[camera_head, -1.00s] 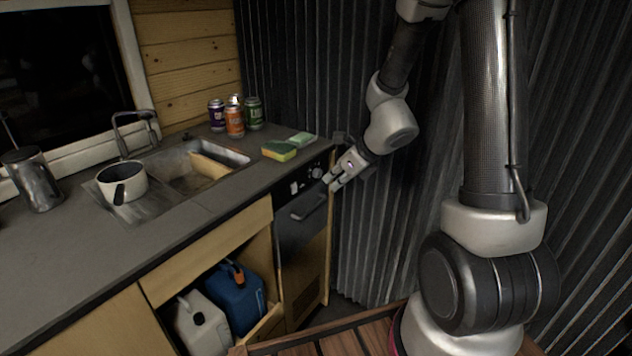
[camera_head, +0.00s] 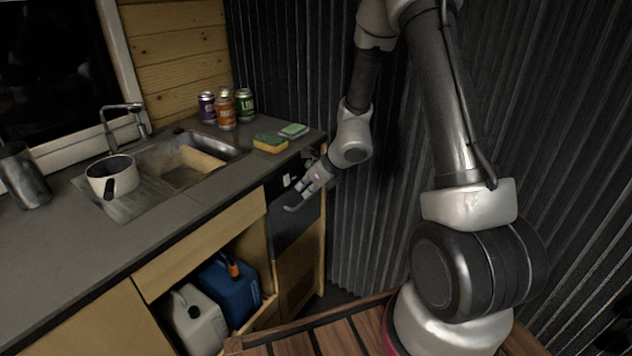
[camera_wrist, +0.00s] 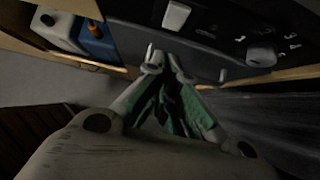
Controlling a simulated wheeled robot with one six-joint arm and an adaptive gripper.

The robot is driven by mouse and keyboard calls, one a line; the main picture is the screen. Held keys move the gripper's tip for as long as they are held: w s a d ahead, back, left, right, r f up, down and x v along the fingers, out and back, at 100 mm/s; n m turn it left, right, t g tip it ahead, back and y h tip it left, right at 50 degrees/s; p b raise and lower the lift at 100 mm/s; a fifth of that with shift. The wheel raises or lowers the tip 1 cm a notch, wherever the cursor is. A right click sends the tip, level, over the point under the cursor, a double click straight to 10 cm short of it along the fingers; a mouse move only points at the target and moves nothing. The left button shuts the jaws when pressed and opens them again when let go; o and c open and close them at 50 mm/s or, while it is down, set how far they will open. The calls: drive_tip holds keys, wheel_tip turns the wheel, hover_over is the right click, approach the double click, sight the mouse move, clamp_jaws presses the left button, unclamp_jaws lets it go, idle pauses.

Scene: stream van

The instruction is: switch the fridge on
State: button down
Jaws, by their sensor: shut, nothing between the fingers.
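The fridge (camera_head: 292,236) is the dark-fronted unit under the counter's right end, with a control panel along its top and a curved handle (camera_head: 292,208) below. My gripper (camera_head: 307,194) is shut and empty in front of the panel, hiding part of it in the head view. In the wrist view my gripper's fingertips (camera_wrist: 166,62) are together just below a pale rocker switch (camera_wrist: 176,15). A round grey knob (camera_wrist: 262,55) with number marks lies to their right. I cannot tell whether the fingertips touch the panel, or which way the switch is set.
A sponge (camera_head: 270,144) and several cans (camera_head: 226,112) stand on the counter above. A sink (camera_head: 190,160) and a pot (camera_head: 112,178) are to the left. A blue canister (camera_head: 232,292) and a white canister (camera_head: 195,322) sit in the open cupboard. A corrugated wall (camera_head: 350,235) is close on the right.

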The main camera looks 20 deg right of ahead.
sight(287, 180)
drive_tip(key=shift+w+a, duration=0.9)
drive_tip(key=shift+w, duration=0.3)
drive_tip(key=shift+f, duration=0.1)
drive_tip(key=shift+w+a+f, duration=0.1)
drive_tip(key=shift+w+a, duration=0.1)
drive_tip(key=shift+r, duration=0.85)
